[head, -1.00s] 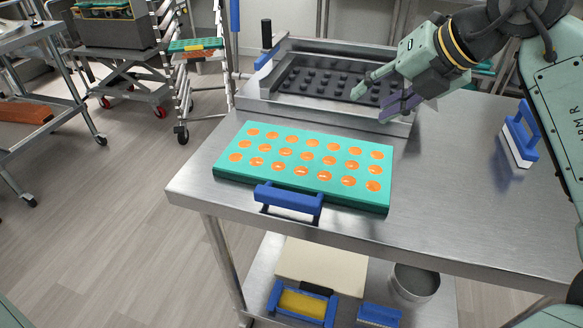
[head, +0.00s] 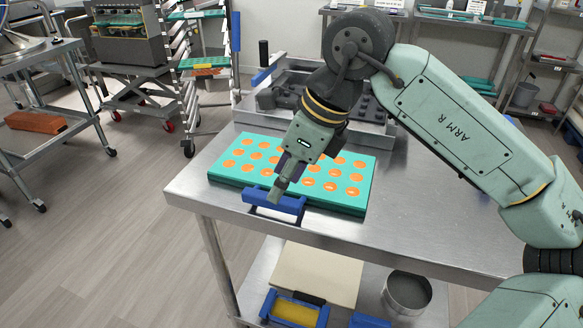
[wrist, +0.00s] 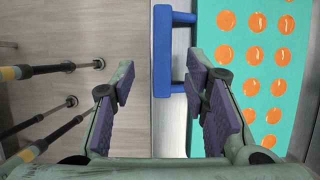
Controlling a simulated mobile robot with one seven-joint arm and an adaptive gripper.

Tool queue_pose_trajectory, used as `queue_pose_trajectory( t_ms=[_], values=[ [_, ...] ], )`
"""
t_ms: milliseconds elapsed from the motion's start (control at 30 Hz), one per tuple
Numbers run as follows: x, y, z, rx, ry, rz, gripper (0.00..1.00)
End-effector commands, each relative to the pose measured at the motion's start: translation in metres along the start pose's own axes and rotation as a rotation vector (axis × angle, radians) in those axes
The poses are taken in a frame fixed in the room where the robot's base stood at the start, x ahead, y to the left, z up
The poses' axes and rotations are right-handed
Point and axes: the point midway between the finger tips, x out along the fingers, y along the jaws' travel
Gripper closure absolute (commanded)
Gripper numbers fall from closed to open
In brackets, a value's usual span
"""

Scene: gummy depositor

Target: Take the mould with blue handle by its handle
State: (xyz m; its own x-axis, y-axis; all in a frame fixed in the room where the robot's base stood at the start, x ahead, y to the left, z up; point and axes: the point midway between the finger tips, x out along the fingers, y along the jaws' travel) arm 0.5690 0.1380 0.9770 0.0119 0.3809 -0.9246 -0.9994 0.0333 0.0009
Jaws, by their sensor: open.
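The mould (head: 225,173) is a teal slab with rows of round orange fillings, lying flat on the steel table. Its blue handle (head: 284,205) sticks out from the front long side, by the table's front edge. My gripper (head: 281,190) is above the handle, pointing down. In the wrist view my gripper (wrist: 160,95) is open and empty, with purple pads apart. There the blue handle (wrist: 162,50) lies ahead of and between the fingers, nearer the right one, and the mould (wrist: 281,100) is to the right. I cannot tell the height gap to the handle.
The steel table (head: 430,217) is clear to the right of the mould. A depositor frame with a dark studded plate (head: 370,108) stands behind it. The lower shelf holds a yellow-and-blue item (head: 295,311) and a round metal pot (head: 408,292). A rack trolley (head: 185,90) stands at the back left.

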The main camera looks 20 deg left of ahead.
Motion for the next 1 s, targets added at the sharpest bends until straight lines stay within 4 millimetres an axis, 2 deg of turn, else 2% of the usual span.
queue_pose_trajectory(
  t_ms=[267,533,833,1000],
  values=[
    [0.023,-0.001,0.003,-0.001,-0.002,0.003,0.58],
    [0.060,-0.003,0.004,0.001,-0.002,0.001,0.58],
    [0.065,-0.003,0.004,0.001,-0.002,-0.001,0.59],
    [0.065,-0.003,0.004,0.001,-0.002,-0.001,0.70]
  ],
)
